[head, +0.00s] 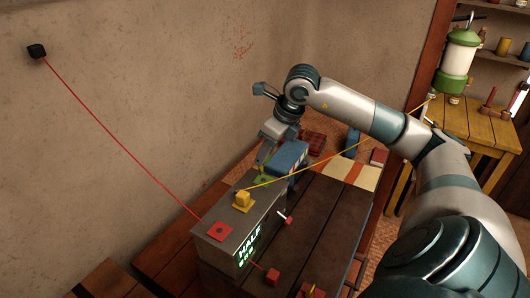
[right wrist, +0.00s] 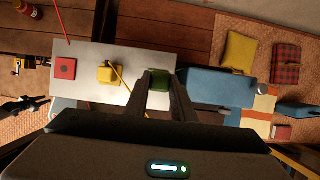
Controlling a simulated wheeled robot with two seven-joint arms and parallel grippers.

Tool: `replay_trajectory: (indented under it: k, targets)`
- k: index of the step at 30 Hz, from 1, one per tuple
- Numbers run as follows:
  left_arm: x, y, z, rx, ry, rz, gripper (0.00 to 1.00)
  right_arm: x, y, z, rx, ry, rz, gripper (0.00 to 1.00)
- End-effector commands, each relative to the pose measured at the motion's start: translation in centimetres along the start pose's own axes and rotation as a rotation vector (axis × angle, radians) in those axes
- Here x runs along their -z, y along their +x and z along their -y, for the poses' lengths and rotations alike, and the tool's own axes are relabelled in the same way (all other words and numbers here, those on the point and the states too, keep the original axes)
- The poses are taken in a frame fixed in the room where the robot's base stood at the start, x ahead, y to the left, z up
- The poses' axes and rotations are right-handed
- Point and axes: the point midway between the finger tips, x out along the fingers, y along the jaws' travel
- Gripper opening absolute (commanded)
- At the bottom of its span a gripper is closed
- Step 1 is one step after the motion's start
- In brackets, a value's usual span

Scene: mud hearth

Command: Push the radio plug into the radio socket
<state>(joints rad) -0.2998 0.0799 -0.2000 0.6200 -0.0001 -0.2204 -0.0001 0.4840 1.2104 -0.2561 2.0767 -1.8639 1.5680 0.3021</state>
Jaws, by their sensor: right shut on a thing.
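A grey metal box (head: 217,233) with a lit green "HALF" display stands on dark planks. Its top carries a red square pad (head: 220,231) with a dark centre and a yellow plug-like block (head: 243,200) with a yellow cord. My right gripper (head: 264,164) is over the far end of the box, shut on a green block (right wrist: 159,80), probably the radio plug. The green also shows in the head view (head: 262,179). The fingers hide part of it, so I cannot tell whether it sits in a socket. A blue box (head: 290,155), perhaps the radio, stands just beyond.
A red cord runs from a black wall block (head: 37,51) to the box. The yellow cord stretches to a green lantern (head: 459,60) on a yellow table (head: 470,125). Small red pieces (head: 272,276) are near the box front. Cushions (right wrist: 240,52) lie on the mat.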

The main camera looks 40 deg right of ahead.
Motion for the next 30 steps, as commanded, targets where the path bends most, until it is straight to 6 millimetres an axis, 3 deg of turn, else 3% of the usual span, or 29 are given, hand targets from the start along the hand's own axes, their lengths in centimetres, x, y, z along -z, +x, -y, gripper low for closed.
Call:
replay_trajectory:
  k: [18,30]
  targets:
    - [-0.1,2.5,-0.1,-0.001,0.0,-0.001,0.31,1.7,4.1,0.0,0.0,0.001,-0.001,0.03]
    - [-0.2,3.0,-0.1,-0.001,0.0,-0.001,0.31,2.1,5.0,0.0,0.0,0.001,0.0,0.03]
